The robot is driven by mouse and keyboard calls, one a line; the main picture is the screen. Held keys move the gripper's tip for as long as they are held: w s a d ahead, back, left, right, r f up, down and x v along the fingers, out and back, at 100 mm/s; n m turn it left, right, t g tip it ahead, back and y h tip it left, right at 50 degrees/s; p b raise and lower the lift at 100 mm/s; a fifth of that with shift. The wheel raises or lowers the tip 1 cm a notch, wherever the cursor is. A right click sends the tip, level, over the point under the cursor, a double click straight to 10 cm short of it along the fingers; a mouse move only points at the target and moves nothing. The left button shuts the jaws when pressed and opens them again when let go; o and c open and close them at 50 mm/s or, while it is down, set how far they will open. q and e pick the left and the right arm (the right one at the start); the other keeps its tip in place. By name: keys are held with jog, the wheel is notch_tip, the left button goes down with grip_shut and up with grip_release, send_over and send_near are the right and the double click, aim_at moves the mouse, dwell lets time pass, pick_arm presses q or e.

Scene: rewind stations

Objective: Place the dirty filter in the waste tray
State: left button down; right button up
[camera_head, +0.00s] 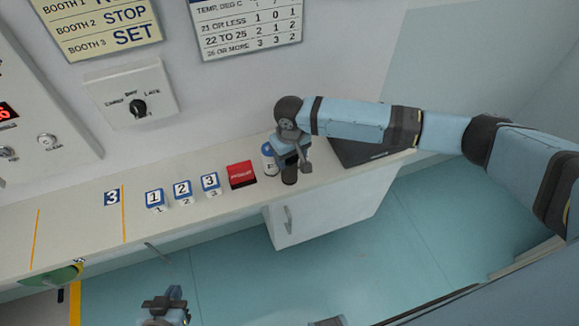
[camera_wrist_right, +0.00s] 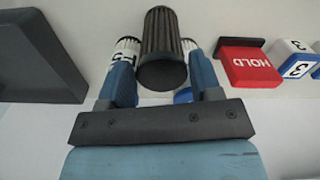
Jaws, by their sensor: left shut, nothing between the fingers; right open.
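A dark pleated cylinder, which looks like the dirty filter (camera_head: 289,175), stands on the counter beneath my right gripper (camera_head: 292,158). In the right wrist view the filter (camera_wrist_right: 162,45) lies between the two blue fingers of my right gripper (camera_wrist_right: 161,72). The fingers are open, with a gap visible beside it. A dark flat tray (camera_head: 350,153), probably the waste tray, sits on the counter to the right, partly behind my right arm; it also shows in the right wrist view (camera_wrist_right: 35,55). My left gripper (camera_head: 165,308) is shut and empty, low in front of the counter.
A red HOLD block (camera_head: 241,175) and numbered blocks (camera_head: 182,192) stand to the left. A wall knob panel (camera_head: 133,95) is behind. A cabinet (camera_head: 320,217) is below the counter.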

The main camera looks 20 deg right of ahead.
notch_tip(320, 180, down, 4)
jog(key=shift+r, duration=0.25)
jog(key=c, duration=0.7)
jog(key=shift+r, duration=0.1)
